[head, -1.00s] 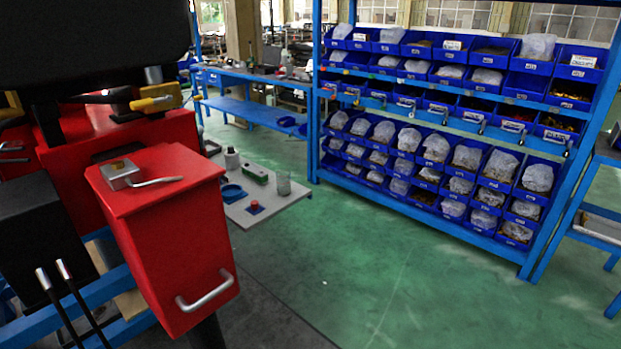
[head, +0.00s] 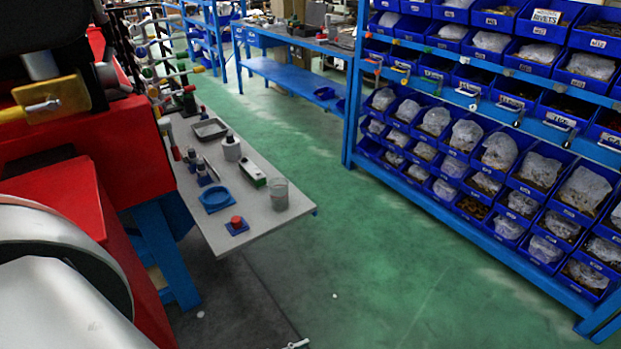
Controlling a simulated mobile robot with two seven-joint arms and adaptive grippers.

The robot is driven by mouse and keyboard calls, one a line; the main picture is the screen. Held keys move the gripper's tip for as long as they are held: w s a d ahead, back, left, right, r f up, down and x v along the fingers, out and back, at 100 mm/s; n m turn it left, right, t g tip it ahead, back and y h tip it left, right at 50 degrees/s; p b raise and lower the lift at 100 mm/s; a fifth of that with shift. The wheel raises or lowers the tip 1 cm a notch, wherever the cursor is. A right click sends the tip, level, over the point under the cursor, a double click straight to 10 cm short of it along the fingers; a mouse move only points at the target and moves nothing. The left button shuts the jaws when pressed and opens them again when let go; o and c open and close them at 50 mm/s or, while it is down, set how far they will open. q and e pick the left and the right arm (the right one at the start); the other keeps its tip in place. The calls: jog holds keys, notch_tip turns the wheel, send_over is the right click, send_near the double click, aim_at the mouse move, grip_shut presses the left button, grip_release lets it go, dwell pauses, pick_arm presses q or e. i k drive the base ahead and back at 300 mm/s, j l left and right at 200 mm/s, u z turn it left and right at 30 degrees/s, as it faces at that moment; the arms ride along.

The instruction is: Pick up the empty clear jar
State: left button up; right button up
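The clear jar (head: 279,194) stands upright near the right edge of the grey table (head: 265,227). It looks greyish and see-through, and I see nothing distinct inside it. A green and white box (head: 252,174) lies just behind and left of it. Neither of my grippers shows in the head view.
A white bottle (head: 232,149), a dark tray (head: 209,129) and several small items share the table. Red machinery (head: 110,150) stands close on the left. A blue rack of bins (head: 480,170) stands on the right. The green floor (head: 390,270) between is clear.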

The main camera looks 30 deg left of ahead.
aim_at(279, 195)
jog(key=i+u, duration=0.25)
jog(key=i, duration=0.15)
jog(key=i+l+u, duration=0.45)
jog(key=i, duration=0.3)
jog(key=i+l+u, duration=0.1)
jog(key=u, duration=0.3)
jog(key=i+l+u, duration=0.2)
jog(key=u, duration=0.2)
jog(key=i+l+u, duration=0.2)
jog(key=u, duration=0.2)
jog(key=i+l+u, duration=0.15)
jog(key=l+u, duration=0.5)
jog(key=l, duration=0.15)
jog(key=i+l+u, duration=0.1)
jog(key=l+u, duration=0.25)
jog(key=l, duration=0.15)
